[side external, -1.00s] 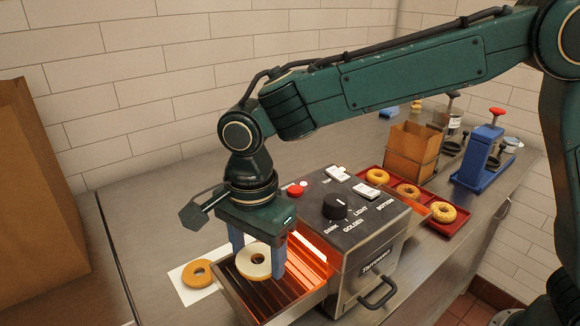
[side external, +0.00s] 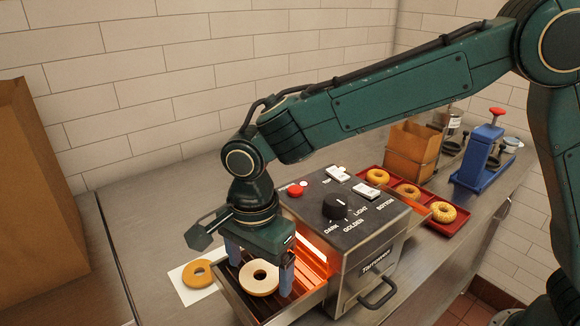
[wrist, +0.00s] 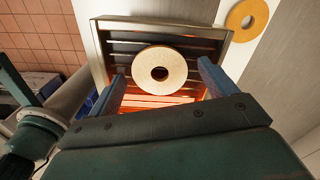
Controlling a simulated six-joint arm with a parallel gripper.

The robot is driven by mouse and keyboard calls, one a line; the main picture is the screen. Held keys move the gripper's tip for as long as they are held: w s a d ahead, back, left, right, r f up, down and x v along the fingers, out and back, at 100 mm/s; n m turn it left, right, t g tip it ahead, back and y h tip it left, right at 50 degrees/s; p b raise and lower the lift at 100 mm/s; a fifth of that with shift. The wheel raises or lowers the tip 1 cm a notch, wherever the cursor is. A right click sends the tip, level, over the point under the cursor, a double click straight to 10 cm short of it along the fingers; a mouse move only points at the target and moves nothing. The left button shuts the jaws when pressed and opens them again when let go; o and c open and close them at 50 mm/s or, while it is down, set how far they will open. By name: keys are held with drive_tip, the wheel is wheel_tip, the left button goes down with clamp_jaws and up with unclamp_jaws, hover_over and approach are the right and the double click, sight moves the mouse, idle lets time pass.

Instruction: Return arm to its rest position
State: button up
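A cut bagel half (side external: 259,278) with a pale face lies on the slatted feed rack (side external: 241,295) at the toaster's (side external: 370,245) glowing opening. It also shows in the wrist view (wrist: 160,70), pale face toward the camera. My gripper (side external: 260,272) is low over the rack with its blue fingers apart, one on each side of the bagel half. In the wrist view my gripper (wrist: 160,78) shows a gap between each finger and the bagel half.
Another bagel piece (side external: 197,273) lies on white paper (side external: 186,291) left of the rack. A red tray (side external: 452,227) with several bagels sits behind the toaster, beside a brown container (side external: 411,150) and a blue press (side external: 480,160). A large paper bag (side external: 35,190) stands at left.

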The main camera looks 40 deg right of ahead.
drive_tip(key=shift+o, duration=1.4)
drive_tip(key=shift+r, duration=0.1)
wheel_tip(320, 180, up, 7)
